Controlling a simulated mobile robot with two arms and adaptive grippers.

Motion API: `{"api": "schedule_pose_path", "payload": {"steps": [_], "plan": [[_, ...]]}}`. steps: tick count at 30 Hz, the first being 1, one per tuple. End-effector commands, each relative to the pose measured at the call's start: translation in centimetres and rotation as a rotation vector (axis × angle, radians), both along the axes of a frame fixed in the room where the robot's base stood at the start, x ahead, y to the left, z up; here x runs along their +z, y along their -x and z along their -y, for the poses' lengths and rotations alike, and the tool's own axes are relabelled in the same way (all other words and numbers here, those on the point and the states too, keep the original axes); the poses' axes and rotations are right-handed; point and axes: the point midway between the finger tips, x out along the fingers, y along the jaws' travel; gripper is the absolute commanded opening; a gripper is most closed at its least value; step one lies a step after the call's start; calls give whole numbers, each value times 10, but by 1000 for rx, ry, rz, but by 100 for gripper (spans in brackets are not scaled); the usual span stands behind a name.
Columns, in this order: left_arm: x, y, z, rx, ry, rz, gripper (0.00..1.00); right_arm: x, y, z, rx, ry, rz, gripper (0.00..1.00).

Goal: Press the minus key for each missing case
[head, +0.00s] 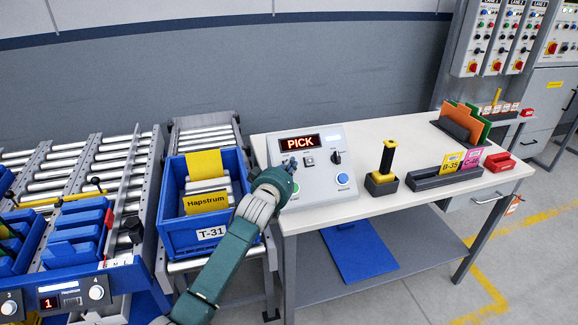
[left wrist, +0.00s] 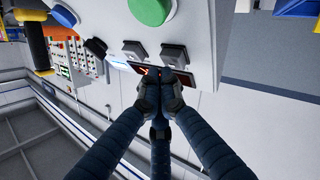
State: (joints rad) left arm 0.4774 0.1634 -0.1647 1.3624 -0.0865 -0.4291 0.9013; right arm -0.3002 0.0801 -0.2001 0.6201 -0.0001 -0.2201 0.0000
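A grey control box (head: 312,170) stands on the bench with a red lit display (head: 299,142) reading PICK. One small square key (head: 308,160) shows below the display; the spot left of it is hidden by my left gripper (head: 291,165). In the left wrist view two square keys (left wrist: 134,49) (left wrist: 174,55) show, labels unreadable, so I cannot tell which is minus. My left gripper (left wrist: 166,76) has its fingers together, tips by the display and close to the right-hand key in that view; contact is unclear. My right gripper is out of view.
A blue tote (head: 210,236) marked T-31 holds yellow Hapstrum pieces (head: 206,202). The box also carries a black knob (head: 336,157) and blue button (head: 343,179); a green button (left wrist: 150,10) shows from the wrist.

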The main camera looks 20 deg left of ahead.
Motion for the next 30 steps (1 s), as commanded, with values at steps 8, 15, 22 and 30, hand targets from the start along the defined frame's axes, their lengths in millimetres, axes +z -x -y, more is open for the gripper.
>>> {"api": "schedule_pose_path", "payload": {"steps": [8, 15, 22, 30], "plan": [[-1, -1, 0, 0, 1, 0, 0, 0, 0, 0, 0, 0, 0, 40], [-2, -1, -1, 0, 1, -1, 0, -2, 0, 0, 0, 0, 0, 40], [-4, -3, -2, 0, 1, -1, 0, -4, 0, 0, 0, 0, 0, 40], [-7, -5, -3, 0, 1, -1, 0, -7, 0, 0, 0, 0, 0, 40]]}}
